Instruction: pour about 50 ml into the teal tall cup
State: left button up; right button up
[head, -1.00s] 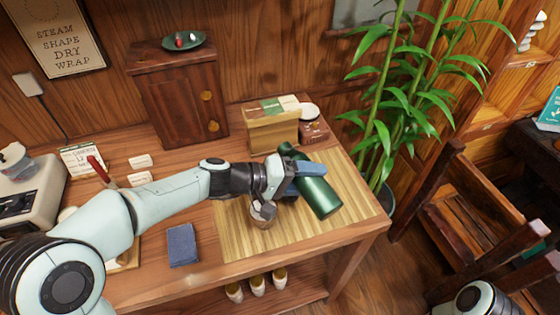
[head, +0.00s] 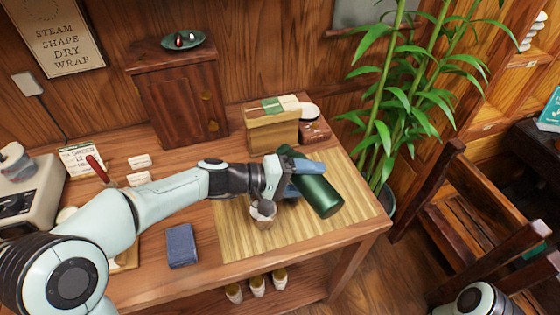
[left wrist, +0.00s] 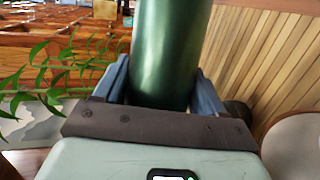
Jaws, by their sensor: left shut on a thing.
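My left gripper (head: 293,180) is shut on a dark green cylindrical vessel (head: 320,197) above the bamboo mat (head: 235,240). The vessel is tilted in the head view, its wide end toward the lower right. In the left wrist view the green vessel (left wrist: 170,50) stands between the two blue-grey fingers of the gripper (left wrist: 163,88). Its mouth and any liquid are not visible. A small brownish cup (head: 264,221) with a pale rim is just below and left of the gripper, partly covered by it. I cannot make out a teal tall cup. My right gripper is out of view.
A box (head: 272,130) stands behind the mat, beside a dark wooden cabinet (head: 180,105). A tall plant (head: 384,130) rises by the table's right end. The mat's front right is clear.

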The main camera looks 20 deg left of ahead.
pick_arm(q)
jog(key=shift+s+d+r, duration=0.1)
jog(key=shift+d, duration=0.15)
jog(key=shift+s+d, duration=0.15)
jog(key=shift+s+d, duration=0.1)
dwell(1.3)
jog(key=shift+s+d+r+m+y+p, duration=0.2)
jog(key=shift+r+m+y+p, duration=0.15)
jog(key=shift+m+y+p, duration=0.25)
jog(key=shift+s+f+m+t+b, duration=0.15)
jog(key=shift+m+t+b, duration=0.15)
jog(key=shift+m+b, duration=0.25)
jog(key=shift+f+y, duration=0.2)
jog(key=shift+y, duration=0.2)
jog(key=shift+f+m+b, duration=0.15)
jog(key=shift+m+b, duration=0.3)
jog(key=shift+b, duration=0.25)
jog(key=shift+w+a+m+y+b, duration=0.2)
jog(key=shift+w+m+y+b, duration=0.1)
jog(key=shift+b, duration=0.1)
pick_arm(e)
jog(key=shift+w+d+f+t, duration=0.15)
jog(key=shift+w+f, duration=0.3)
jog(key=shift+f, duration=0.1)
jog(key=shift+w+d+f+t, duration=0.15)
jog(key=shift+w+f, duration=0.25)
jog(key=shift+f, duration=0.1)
